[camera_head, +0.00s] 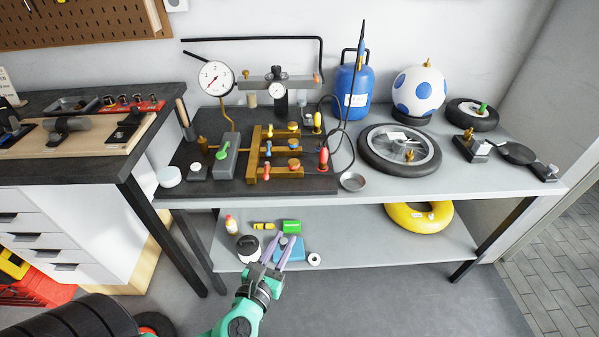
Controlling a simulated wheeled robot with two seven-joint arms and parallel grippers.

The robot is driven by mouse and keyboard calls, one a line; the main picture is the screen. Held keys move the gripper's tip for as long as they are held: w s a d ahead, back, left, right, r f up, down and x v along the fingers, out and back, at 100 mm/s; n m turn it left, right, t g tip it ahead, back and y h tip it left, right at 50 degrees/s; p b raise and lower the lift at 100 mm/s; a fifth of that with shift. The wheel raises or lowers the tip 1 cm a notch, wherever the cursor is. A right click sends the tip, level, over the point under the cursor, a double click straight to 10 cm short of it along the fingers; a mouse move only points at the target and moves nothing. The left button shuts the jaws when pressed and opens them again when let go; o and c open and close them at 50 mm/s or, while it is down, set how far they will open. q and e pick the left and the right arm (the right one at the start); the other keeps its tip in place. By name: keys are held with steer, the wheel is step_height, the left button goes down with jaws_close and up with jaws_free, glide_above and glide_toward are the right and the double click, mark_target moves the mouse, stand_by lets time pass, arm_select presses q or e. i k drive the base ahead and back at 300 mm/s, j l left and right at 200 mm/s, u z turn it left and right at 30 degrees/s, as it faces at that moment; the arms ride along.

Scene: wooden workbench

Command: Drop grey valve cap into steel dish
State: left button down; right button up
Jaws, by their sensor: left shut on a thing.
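The steel dish (353,181) is a small, shallow round metal bowl near the front edge of the bench top, right of the dark mat. My left gripper (288,240) reaches up from the bottom of the view, its long fingers in front of the lower shelf. It is shut on a small grey thing between the fingers, which looks like the grey valve cap (284,240); the fingers partly hide it. The gripper is below and to the left of the dish. My right gripper is not in view.
The bench top's front edge (440,191) lies between gripper and dish. Beside the dish are a red-handled tool (323,160) with a black hose and a wheel (400,150). The lower shelf holds a green box (292,226), a blue item (293,254) and a yellow ring (418,217).

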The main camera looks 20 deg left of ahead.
mark_target(348, 185)
steer(key=j+z, duration=0.2)
steer(key=z, duration=0.2)
steer(key=k+j+z, duration=0.1)
steer(key=z, duration=0.3)
steer(key=k+j+z, duration=0.1)
steer(key=j+z, duration=0.3)
steer(key=k+z, duration=0.1)
steer(key=z, duration=0.3)
steer(key=k+j, duration=0.2)
